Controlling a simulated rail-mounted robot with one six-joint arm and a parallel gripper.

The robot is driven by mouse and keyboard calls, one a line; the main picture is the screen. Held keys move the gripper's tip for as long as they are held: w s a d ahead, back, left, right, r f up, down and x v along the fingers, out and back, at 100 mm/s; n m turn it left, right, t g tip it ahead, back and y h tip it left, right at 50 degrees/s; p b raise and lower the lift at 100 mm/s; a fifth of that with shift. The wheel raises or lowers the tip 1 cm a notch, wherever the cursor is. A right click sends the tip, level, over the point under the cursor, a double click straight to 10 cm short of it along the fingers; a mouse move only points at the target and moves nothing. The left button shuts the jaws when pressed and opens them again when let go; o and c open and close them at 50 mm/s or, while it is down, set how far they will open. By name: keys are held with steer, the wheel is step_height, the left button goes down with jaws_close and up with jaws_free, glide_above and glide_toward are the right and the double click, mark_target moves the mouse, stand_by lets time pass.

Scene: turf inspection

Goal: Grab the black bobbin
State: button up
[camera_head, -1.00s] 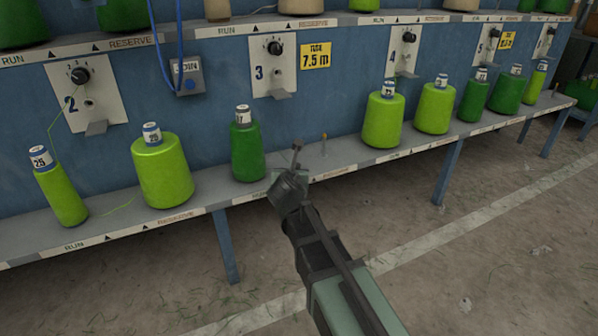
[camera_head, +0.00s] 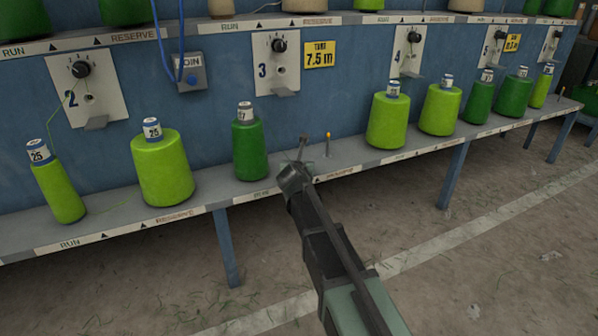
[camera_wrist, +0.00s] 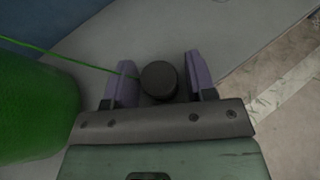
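The black bobbin (camera_wrist: 160,79) shows in the wrist view as a dark round end between the two purple-grey fingers of my gripper (camera_wrist: 159,72). A gap shows on each side of it, so the fingers stand open around it, apart from it. A thin green yarn (camera_wrist: 72,61) runs from the left toward the left finger and the bobbin. In the head view my gripper (camera_head: 296,175) is at the shelf's front edge, right of a dark green cone; I cannot make out the bobbin there.
The dark green cone (camera_head: 250,147) stands close to my gripper's left; it fills the wrist view's left side (camera_wrist: 35,112). A thin upright peg (camera_head: 327,146) is to the right. Lime cones (camera_head: 387,122) stand farther right. The grey shelf (camera_head: 343,158) has bare room between.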

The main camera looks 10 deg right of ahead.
steer(key=c, duration=0.7)
steer(key=shift+r, duration=0.1)
step_height(320, 180, up, 20)
steer(key=p, duration=2)
